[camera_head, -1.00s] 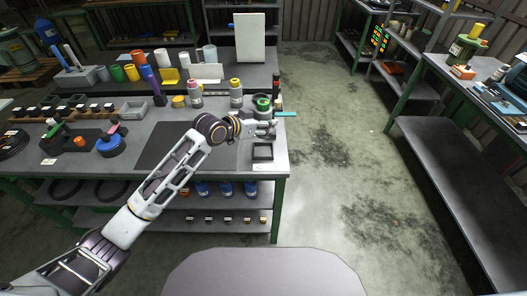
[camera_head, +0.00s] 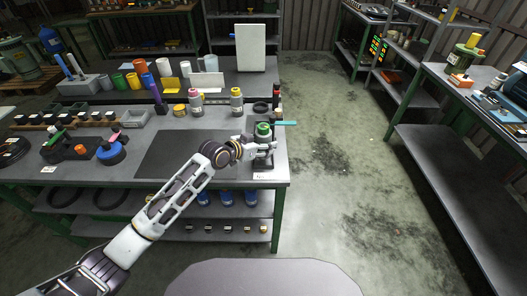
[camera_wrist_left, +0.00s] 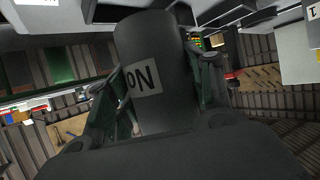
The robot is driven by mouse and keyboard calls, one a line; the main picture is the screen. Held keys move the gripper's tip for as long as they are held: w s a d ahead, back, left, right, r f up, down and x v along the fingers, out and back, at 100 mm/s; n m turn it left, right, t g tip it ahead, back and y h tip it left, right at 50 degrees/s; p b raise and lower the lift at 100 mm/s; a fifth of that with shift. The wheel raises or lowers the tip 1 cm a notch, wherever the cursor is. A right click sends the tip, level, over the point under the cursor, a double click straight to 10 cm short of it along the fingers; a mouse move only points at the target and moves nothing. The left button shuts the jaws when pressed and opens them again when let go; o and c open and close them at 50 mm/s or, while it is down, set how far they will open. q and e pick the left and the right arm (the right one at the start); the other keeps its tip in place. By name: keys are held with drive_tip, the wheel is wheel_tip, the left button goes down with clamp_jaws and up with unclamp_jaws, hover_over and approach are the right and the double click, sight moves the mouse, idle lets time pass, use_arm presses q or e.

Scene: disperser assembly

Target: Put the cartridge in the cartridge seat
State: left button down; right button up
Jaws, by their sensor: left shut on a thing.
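The cartridge (camera_head: 264,131) is dark with a green top and stands upright in my left gripper at the bench's front right corner. My left gripper (camera_head: 265,150) is shut around its body. In the left wrist view the cartridge is a dark cylinder (camera_wrist_left: 155,65) with a white label between the fingers (camera_wrist_left: 155,95). The cartridge seat, a black square frame (camera_head: 262,165), is directly below it and mostly hidden by gripper and cartridge. I cannot tell whether the cartridge is in the seat or just above it. My right gripper is not in view.
A dark ring (camera_head: 261,107) lies on the bench behind the cartridge. A dark post with a cyan bar (camera_head: 286,123) stands close at the right edge. A dark mat (camera_head: 185,153) lies to the left.

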use_arm(q)
wheel_tip(320, 180, down, 2)
drive_tip(key=shift+f, duration=0.7)
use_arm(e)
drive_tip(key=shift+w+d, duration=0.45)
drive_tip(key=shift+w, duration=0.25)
use_arm(q)
drive_tip(key=shift+f, duration=0.1)
